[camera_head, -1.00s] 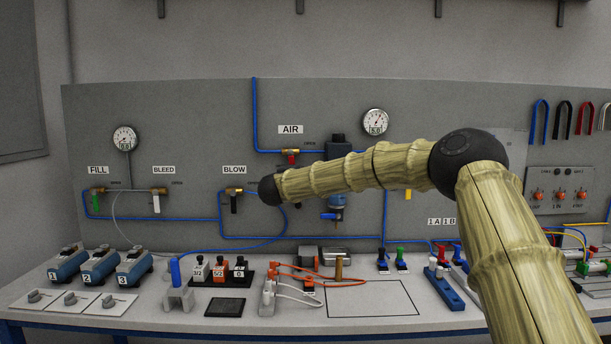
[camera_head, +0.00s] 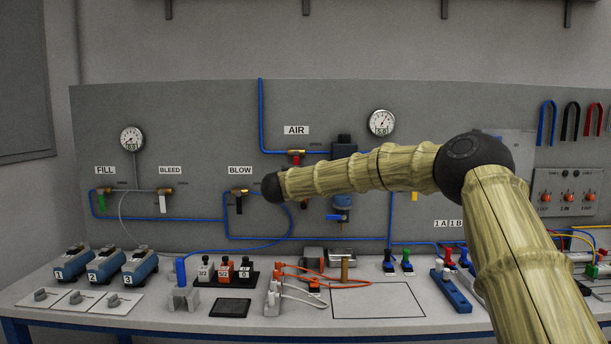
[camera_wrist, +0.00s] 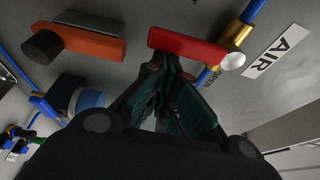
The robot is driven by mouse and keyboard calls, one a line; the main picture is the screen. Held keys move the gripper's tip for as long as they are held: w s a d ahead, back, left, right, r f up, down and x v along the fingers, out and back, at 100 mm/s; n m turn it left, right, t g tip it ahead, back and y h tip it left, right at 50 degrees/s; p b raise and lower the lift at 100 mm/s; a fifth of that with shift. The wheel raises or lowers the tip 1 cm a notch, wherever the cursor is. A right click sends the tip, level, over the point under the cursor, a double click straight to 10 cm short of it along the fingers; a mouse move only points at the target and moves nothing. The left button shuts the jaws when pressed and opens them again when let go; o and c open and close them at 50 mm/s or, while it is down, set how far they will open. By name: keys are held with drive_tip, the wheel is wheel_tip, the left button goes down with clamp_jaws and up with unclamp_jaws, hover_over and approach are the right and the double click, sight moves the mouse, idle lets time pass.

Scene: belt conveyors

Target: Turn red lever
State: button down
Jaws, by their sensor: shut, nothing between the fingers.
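The red lever (camera_wrist: 187,47) is large in the wrist view, lying just beyond my fingertips. A silver round end joins it to a brass valve (camera_wrist: 237,33), beside the AIR label (camera_wrist: 279,49). In the head view a bit of the red lever (camera_head: 296,160) shows under the brass AIR valve (camera_head: 296,152), above my arm. My gripper (camera_wrist: 165,77) has dark green fingers, shut and empty, with the tips close to the lever's left part. Whether they touch it I cannot tell. In the head view my gripper is not visible.
A blue and steel regulator (camera_head: 341,200) stands right of the AIR valve, partly behind my arm. An orange block with a black knob (camera_wrist: 78,44) is left in the wrist view. The BLOW valve (camera_head: 239,192) is to the left. Switches and cables cover the bench (camera_head: 160,315).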

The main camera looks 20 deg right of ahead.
drive_tip(key=s+a+b, duration=0.1)
drive_tip(key=s+a, duration=0.1)
drive_tip(key=s, duration=0.7)
drive_tip(key=shift+a, duration=0.35)
